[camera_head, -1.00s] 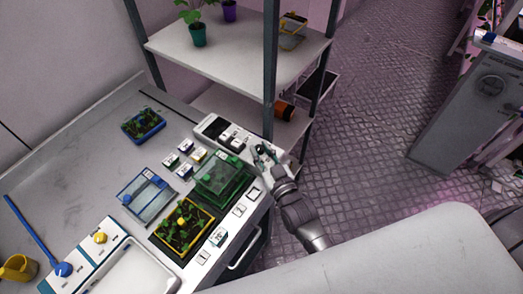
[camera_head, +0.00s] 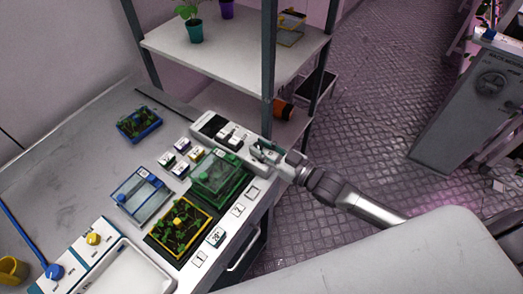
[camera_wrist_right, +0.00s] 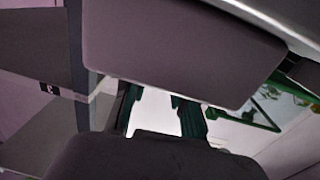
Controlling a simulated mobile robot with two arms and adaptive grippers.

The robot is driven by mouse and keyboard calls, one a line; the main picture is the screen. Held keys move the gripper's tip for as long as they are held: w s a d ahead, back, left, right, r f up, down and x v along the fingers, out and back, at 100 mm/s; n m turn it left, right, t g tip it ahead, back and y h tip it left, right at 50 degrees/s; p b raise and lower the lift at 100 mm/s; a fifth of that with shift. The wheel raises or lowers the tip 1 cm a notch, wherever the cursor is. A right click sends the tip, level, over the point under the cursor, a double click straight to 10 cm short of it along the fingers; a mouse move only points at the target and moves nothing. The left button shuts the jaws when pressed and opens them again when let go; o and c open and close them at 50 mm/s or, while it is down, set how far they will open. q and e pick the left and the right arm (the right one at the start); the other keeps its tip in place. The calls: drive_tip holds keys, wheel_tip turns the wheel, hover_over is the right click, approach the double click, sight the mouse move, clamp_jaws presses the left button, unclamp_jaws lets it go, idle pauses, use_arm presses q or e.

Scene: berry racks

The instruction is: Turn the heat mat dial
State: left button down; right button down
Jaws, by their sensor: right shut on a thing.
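The white control box (camera_head: 205,124) with a dark display and small blocks on it stands along the back right edge of the bench. My right gripper (camera_head: 262,153) is at the right end of this box, its arm reaching in from the lower right. It is shut on the heat mat dial there, which the fingers mostly hide. In the right wrist view the green-tipped fingers (camera_wrist_right: 162,112) stand on either side of a pale surface, and the dial cannot be made out. A black mat lies under the yellow-rimmed seedling tray (camera_head: 207,222). My left gripper is not in view.
A green covered tray (camera_head: 238,182) sits close to my right gripper. A shelf rack (camera_head: 270,60) stands just behind.

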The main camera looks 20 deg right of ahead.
drive_tip(key=shift+n+g+y, duration=0.3)
drive_tip(key=c, duration=0.9)
unclamp_jaws()
drive_tip(key=shift+d, duration=0.1)
drive_tip(key=v, duration=1.2)
